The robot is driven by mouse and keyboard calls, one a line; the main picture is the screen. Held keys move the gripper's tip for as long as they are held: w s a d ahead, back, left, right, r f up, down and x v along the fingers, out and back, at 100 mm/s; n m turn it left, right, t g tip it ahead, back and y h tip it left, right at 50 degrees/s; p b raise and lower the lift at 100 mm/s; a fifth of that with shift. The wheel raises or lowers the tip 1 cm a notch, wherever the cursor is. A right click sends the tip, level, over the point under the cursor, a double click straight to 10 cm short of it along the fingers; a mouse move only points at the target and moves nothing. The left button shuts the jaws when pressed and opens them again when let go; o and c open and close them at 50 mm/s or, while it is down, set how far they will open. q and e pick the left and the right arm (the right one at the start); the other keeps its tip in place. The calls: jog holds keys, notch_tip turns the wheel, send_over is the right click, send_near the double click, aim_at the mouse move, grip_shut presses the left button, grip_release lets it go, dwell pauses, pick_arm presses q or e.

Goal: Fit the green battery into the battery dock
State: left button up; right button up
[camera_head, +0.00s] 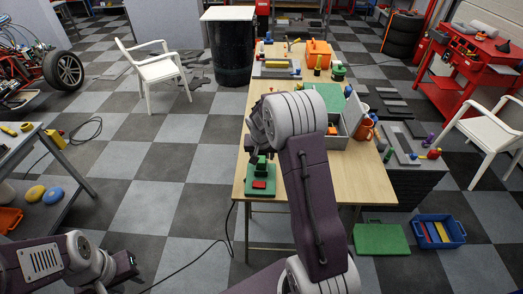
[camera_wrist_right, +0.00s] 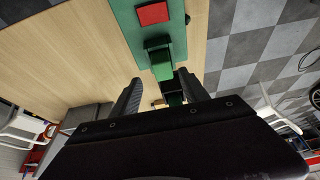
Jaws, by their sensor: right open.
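The green base plate (camera_head: 250,188) with a red square (camera_head: 259,184) lies at the left front edge of the wooden table. A dark green raised part, apparently the dock (camera_wrist_right: 156,42), stands on it. A brighter green block, apparently the battery (camera_wrist_right: 162,69), is at the dock's near side in the right wrist view; I cannot tell whether it is seated. It also shows small in the head view (camera_head: 262,160). My right gripper (camera_wrist_right: 160,92) is open, its fingers either side of and just short of the block. My left gripper (camera_head: 128,266) is low at left, away from the table; its jaws are unclear.
The wooden table (camera_head: 345,184) has bare room to the right of the plate. A grey bin (camera_head: 340,138), an orange mug (camera_head: 365,128) and several small parts stand farther back.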

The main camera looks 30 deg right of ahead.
jog(key=v, duration=0.6)
jog(key=shift+a+b, duration=0.25)
jog(key=shift+b, duration=0.05)
